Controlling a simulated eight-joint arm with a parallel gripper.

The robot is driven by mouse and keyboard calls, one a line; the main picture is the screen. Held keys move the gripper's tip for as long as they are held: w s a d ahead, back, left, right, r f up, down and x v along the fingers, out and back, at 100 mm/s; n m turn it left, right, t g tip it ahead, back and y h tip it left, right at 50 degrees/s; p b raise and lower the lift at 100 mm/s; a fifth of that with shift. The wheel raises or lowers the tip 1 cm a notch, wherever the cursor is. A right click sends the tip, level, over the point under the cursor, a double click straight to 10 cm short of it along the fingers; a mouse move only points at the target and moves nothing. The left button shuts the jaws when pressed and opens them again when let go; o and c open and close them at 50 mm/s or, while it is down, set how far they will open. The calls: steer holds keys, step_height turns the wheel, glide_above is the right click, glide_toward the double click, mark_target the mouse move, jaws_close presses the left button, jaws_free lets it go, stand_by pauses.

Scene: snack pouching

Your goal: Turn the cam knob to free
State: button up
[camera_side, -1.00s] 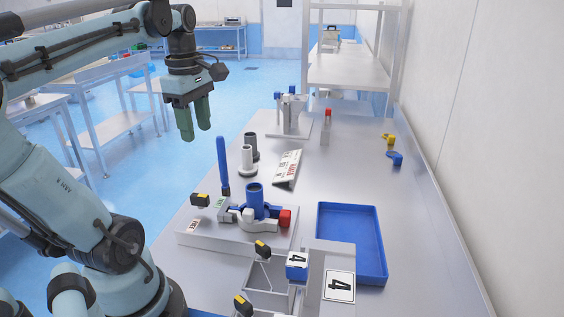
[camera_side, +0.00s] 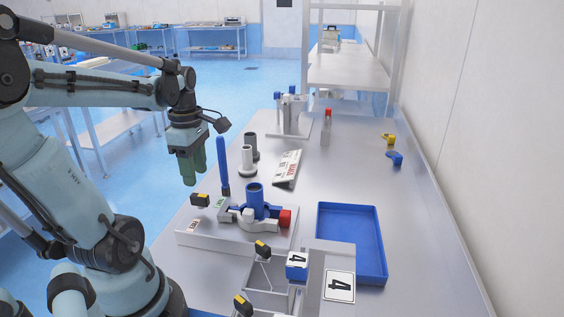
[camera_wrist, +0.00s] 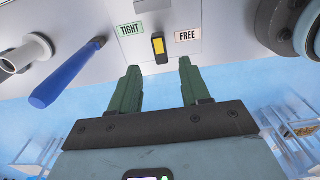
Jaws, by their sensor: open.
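A blue lever (camera_side: 223,160) stands nearly upright at the clamp block, and in the wrist view the lever (camera_wrist: 68,75) ends beside the green TIGHT label (camera_wrist: 130,28). A black and yellow piece (camera_side: 200,200) sits at the block's edge; in the wrist view this piece (camera_wrist: 159,47) lies between TIGHT and the pink FREE label (camera_wrist: 187,35). A red knob (camera_side: 285,219) is on the grey clamp ring around a blue cylinder (camera_side: 255,196). My gripper (camera_side: 193,182) is open and empty, left of the lever and above the block.
A blue tray (camera_side: 352,205) lies right of the block. Two small cylinders (camera_side: 247,160) and a tilted sign (camera_side: 287,168) stand behind. Another fixture (camera_side: 290,115) is farther back. The table's right part is mostly clear.

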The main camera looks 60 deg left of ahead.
mark_target(199, 195)
steer(key=shift+f, duration=3.15)
steer(key=shift+c, duration=0.5)
jaws_close()
